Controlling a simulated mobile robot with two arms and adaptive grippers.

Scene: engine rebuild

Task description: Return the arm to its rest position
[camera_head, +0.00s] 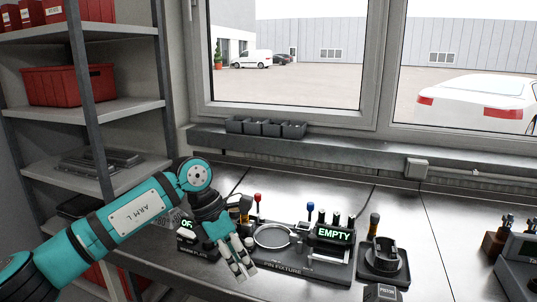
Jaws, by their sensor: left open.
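The fixture carries a ring and a lit sign (334,235) reading EMPTY. My right gripper is not in view.
A dark stand (382,262) with a cup-like holder is right of the fixture. A sign box (187,226), partly hidden by my arm, is at left. Grey shelves (90,110) with a red bin (70,85) stand at left.

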